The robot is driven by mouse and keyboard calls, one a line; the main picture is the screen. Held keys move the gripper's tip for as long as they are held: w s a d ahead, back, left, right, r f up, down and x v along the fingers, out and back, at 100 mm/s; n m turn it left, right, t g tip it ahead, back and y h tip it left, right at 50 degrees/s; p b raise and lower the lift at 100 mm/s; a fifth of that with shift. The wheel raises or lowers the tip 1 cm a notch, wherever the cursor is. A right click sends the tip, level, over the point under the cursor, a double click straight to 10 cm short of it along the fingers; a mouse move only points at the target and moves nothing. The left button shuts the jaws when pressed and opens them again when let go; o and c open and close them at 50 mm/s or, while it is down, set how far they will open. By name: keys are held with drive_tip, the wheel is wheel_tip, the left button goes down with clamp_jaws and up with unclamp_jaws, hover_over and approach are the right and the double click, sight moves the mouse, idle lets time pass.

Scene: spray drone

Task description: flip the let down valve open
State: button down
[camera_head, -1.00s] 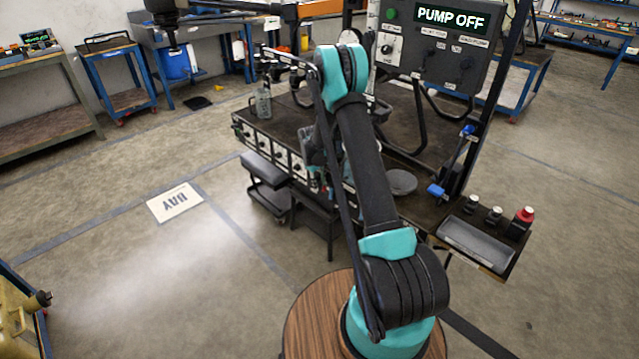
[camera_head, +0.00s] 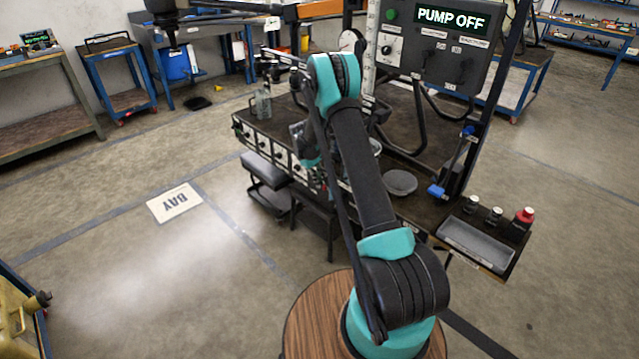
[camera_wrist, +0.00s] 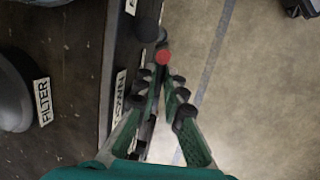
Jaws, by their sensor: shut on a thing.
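A small handle with a round red end (camera_wrist: 162,57) shows at the tips of my gripper in the wrist view, beside the dark edge of the bench. My gripper (camera_wrist: 164,72) is shut on this red-ended handle. A label (camera_wrist: 119,93) on the bench edge near it is too blurred to read, so I cannot tell for sure that this is the let down valve. In the head view my gripper is beside the bench front, its fingertips hidden or too small to make out. A row of valve knobs on white plates (camera_head: 281,157) runs along that front.
The dark bench top (camera_head: 285,115) carries bottles (camera_head: 263,104) and a round grey lid (camera_head: 400,182). The control panel (camera_head: 433,45) reads PUMP OFF. A side tray (camera_head: 475,243) and a red-capped bottle (camera_head: 525,215) stand right.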

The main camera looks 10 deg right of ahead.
drive_tip(key=c, duration=1.6)
unclamp_jaws()
drive_tip(key=shift+r, duration=0.1)
drive_tip(key=v, duration=1.1)
drive_tip(key=shift+a+r, duration=0.2)
drive_tip(key=shift+r, duration=0.2)
